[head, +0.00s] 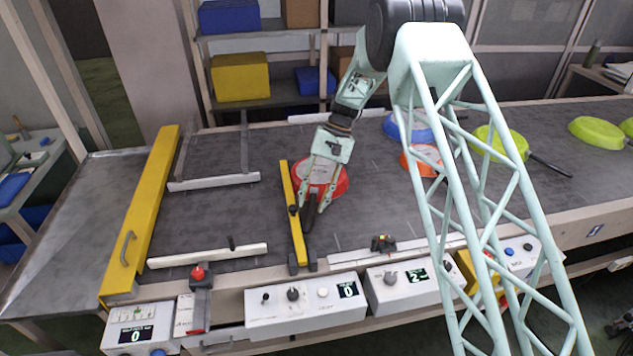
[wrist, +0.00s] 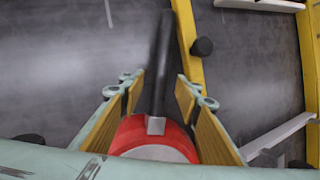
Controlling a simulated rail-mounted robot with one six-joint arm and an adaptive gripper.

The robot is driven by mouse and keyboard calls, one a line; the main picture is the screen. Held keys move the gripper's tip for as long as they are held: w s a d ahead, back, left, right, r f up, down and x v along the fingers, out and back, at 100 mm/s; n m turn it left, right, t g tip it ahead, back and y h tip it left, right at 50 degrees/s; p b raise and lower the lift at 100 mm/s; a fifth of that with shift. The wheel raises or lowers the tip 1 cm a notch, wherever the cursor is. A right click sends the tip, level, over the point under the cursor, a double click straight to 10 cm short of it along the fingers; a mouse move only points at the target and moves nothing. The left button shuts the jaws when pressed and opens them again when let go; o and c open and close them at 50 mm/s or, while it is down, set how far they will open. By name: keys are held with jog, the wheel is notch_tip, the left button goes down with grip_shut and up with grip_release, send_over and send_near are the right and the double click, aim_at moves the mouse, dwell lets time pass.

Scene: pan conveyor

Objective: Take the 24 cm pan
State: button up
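A red pan (head: 339,181) with a dark handle (wrist: 161,70) lies on the conveyor against the right side of a yellow bar; no size mark is readable on it. My gripper (head: 318,203) is above this pan, pointing down at the handle side. In the wrist view, my gripper (wrist: 160,95) is open, with one yellow-padded finger on each side of the handle and a gap on both sides. The pan's red rim (wrist: 178,134) shows between the fingers; the rest of it is hidden by my gripper.
The yellow bar (head: 293,215) stands close left of the pan. Blue (head: 393,127), orange (head: 410,160) and green pans (head: 500,143) lie further right, partly behind my arm. Control boxes (head: 305,307) line the front edge. The belt (head: 215,215) left of the bar is mostly clear.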

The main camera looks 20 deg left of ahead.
jog(key=shift+s+f, duration=0.1)
jog(key=shift+f, duration=0.05)
jog(key=shift+c, duration=0.4)
grip_shut()
